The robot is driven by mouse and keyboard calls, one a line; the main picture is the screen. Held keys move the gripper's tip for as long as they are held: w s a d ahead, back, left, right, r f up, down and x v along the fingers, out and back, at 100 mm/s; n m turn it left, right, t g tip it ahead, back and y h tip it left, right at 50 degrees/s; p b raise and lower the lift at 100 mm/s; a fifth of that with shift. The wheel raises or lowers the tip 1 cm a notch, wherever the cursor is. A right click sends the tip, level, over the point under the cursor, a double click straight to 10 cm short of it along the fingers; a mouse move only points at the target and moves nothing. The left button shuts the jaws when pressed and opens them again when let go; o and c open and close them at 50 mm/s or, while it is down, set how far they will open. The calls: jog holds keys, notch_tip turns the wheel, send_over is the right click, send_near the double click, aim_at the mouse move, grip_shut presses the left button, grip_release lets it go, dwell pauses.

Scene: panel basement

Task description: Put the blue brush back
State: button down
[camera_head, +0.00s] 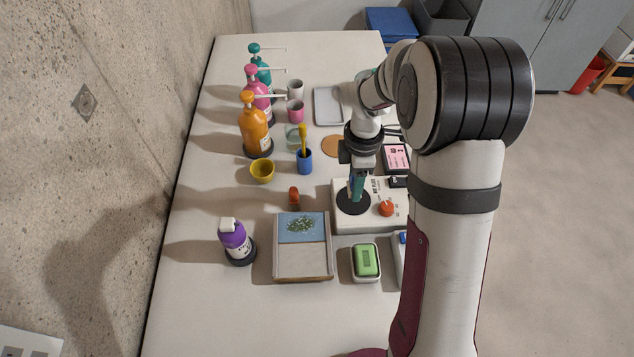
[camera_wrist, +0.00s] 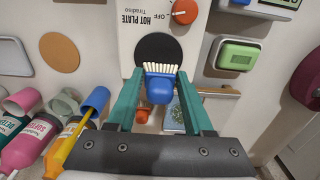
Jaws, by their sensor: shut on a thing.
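The blue brush (camera_wrist: 158,90), with a blue body and pale bristles, sits between the teal fingers of my gripper (camera_wrist: 159,76) in the wrist view. The gripper is shut on it, and the bristles point away from the wrist. In the head view my gripper (camera_head: 357,190) is over the black disc of the white hot plate (camera_head: 344,221); the brush cannot be made out there. Whether the bristles touch the disc, I cannot tell. A blue cup (camera_head: 305,165) with a yellow-handled tool (camera_head: 303,139) stands left of the hot plate.
A yellow bowl (camera_head: 262,171) and several pump bottles stand at the left. A picture tray (camera_head: 302,262), a purple bottle (camera_head: 236,241) and a green soap dish (camera_head: 366,260) are in front. A round cork coaster (camera_head: 332,146) lies behind. The table's near left is clear.

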send_over(318, 202)
notch_tip(318, 202, down, 5)
notch_tip(318, 202, down, 3)
jog(key=shift+f, duration=0.45)
jog(key=shift+f, duration=0.15)
jog(key=shift+c, duration=1.5)
grip_release()
